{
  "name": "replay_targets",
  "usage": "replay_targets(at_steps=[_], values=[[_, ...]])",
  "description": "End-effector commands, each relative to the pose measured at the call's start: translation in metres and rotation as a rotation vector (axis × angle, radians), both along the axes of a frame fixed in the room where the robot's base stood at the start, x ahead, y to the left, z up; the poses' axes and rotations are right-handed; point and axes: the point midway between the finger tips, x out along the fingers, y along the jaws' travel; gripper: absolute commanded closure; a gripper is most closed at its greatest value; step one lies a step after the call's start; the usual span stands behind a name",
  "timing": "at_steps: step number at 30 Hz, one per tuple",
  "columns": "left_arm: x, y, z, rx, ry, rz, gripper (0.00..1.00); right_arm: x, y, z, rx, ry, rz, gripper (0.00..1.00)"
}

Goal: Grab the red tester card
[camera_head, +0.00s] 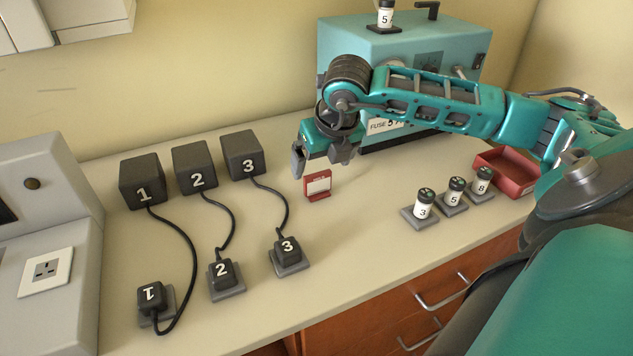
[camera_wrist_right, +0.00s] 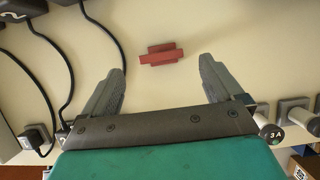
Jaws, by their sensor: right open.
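The red tester card (camera_head: 318,185) stands upright on the bench, with a white label on its front. In the right wrist view the red tester card (camera_wrist_right: 161,54) is seen from above, ahead of the fingertips and between their lines. My right gripper (camera_head: 322,160) is open and empty, above and just behind the card. Its two grey fingers also show spread apart in the right wrist view (camera_wrist_right: 162,78). The card is apart from both fingers. My left gripper is not in view.
Black boxes numbered 1 (camera_head: 142,181), 2 (camera_head: 195,166) and 3 (camera_head: 243,155) stand left, cabled to plugs on pads. Fuses (camera_head: 424,204) stand on grey pads at right, before a red tray (camera_head: 507,172). A teal device (camera_head: 400,45) stands behind my arm.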

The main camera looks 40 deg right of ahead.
Motion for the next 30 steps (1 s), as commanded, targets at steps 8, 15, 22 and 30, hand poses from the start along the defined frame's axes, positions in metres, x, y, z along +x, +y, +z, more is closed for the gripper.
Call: replay_targets(at_steps=[8,15,22,30], values=[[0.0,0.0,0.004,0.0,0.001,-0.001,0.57,0.011,-0.005,-0.027,0.001,0.004,0.0,0.06],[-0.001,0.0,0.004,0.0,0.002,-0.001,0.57,0.021,-0.008,-0.05,0.0,0.001,0.002,0.06],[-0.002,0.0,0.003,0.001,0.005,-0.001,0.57,0.022,-0.009,-0.051,0.0,0.0,0.002,0.07],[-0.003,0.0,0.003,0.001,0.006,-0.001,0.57,0.021,-0.009,-0.051,0.0,0.0,0.002,0.33]])
